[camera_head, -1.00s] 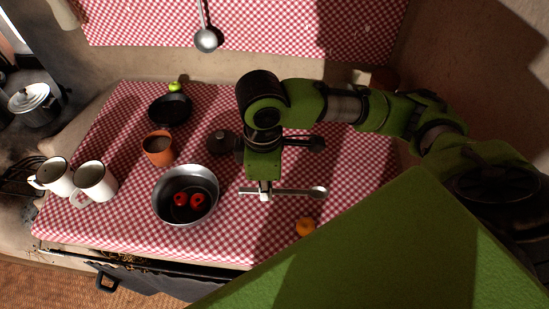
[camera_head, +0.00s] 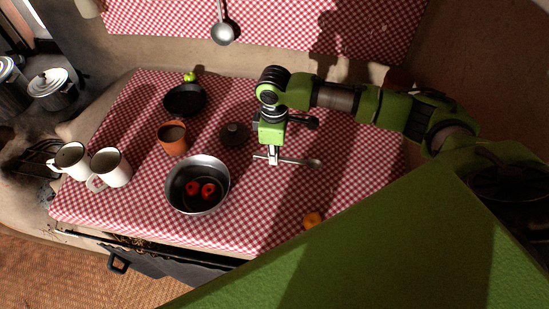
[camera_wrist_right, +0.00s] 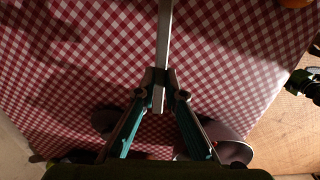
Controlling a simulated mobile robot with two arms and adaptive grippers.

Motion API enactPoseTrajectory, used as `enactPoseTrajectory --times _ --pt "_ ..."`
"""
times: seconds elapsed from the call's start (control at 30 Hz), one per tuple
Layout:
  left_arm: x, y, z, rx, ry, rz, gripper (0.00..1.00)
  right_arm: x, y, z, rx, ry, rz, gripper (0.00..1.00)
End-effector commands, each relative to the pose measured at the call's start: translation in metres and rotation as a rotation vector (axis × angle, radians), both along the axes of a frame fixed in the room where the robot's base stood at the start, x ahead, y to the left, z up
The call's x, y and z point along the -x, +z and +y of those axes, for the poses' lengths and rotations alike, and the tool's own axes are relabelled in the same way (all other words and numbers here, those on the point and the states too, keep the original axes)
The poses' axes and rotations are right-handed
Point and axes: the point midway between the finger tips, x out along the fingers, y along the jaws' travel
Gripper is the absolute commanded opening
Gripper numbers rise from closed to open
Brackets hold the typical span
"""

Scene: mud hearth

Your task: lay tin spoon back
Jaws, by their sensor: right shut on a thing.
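The tin spoon (camera_head: 303,162) is in my right gripper (camera_head: 273,158), which is shut on its handle. The spoon lies roughly level, its bowl pointing right in the head view, over the red-and-white checked cloth (camera_head: 345,185). In the right wrist view my right gripper (camera_wrist_right: 158,88) grips the spoon's handle (camera_wrist_right: 164,40), which runs up out of the frame; the bowl is not seen there. I cannot tell whether the spoon touches the cloth. My left gripper is not in view.
A metal pan (camera_head: 199,160) with red vegetables stands left of the spoon. An orange fruit (camera_head: 312,219) lies in front. The cloth right of the spoon is clear.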

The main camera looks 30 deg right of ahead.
Motion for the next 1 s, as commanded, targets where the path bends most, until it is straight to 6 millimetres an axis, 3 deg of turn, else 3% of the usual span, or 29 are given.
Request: enactPoseTrajectory --times 0.23,0.63,0.7,1.0 --pt "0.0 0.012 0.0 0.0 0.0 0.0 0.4 -0.002 -0.03 -0.002 0.001 0.0 0.002 0.0" --pt "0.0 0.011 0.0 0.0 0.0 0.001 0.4 -0.002 -0.037 -0.002 0.001 -0.001 0.0 0.0" --pt "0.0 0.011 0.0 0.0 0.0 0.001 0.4 -0.002 -0.036 -0.002 0.002 -0.001 -0.001 0.26" --pt "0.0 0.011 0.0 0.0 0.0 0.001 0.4 -0.002 -0.036 -0.002 0.001 -0.001 0.0 0.27"
